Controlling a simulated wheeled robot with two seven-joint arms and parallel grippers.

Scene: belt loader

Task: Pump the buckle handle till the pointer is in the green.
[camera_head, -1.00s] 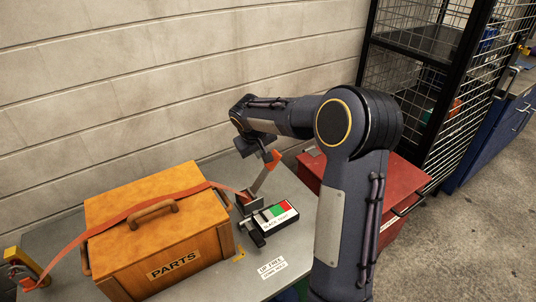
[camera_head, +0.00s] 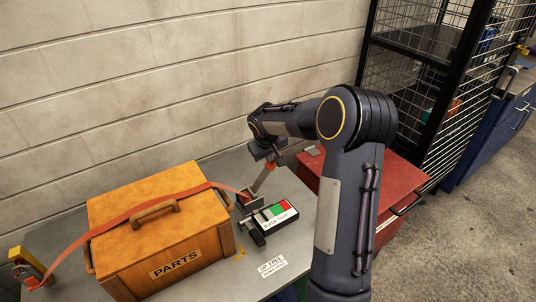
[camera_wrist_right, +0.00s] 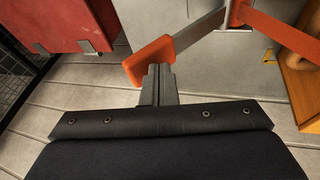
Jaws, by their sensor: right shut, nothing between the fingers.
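The buckle handle (camera_head: 262,182) is a grey lever with an orange grip, raised at a slant from the buckle (camera_head: 246,201). Its orange grip (camera_wrist_right: 149,60) is large in the wrist view. My right gripper (camera_wrist_right: 159,72) is shut and empty, its fingertips right at the grip's edge; I cannot tell whether they touch. In the head view my right gripper (camera_head: 268,157) is by the upper end of the handle, partly hiding it. My left gripper is not in view.
An orange strap (camera_head: 110,221) runs over the wooden PARTS box (camera_head: 195,262) to the buckle. A label card (camera_head: 271,267) lies on the grey table (camera_head: 222,285). A red cabinet (camera_head: 408,174) and black mesh cage (camera_head: 405,75) stand at right. The wall is behind.

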